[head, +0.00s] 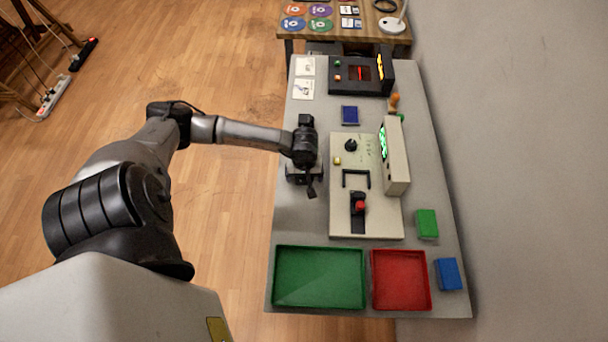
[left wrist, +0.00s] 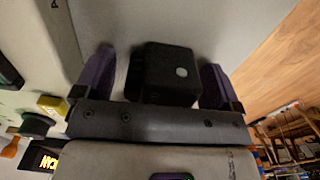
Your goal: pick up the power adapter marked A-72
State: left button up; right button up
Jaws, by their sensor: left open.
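A black box-shaped adapter (left wrist: 165,72) with a pale round dot lies on the grey table in the left wrist view. No A-72 marking can be read on it. My left gripper (left wrist: 158,60) is open, with one dark purple finger on each side of the box and visible gaps between. In the head view my left gripper (head: 311,182) is low over the table's left edge, beside the beige panel, and mostly hides the box. My right gripper is not in view.
The beige panel (head: 340,215) with a black handle and red knob stands close right of my left gripper. A green tray (head: 320,278) and a red tray (head: 400,280) lie at the near end. A blue box (head: 349,115) and a black device (head: 345,88) are farther back.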

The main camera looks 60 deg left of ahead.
pick_arm(q)
jog(key=c, duration=1.1)
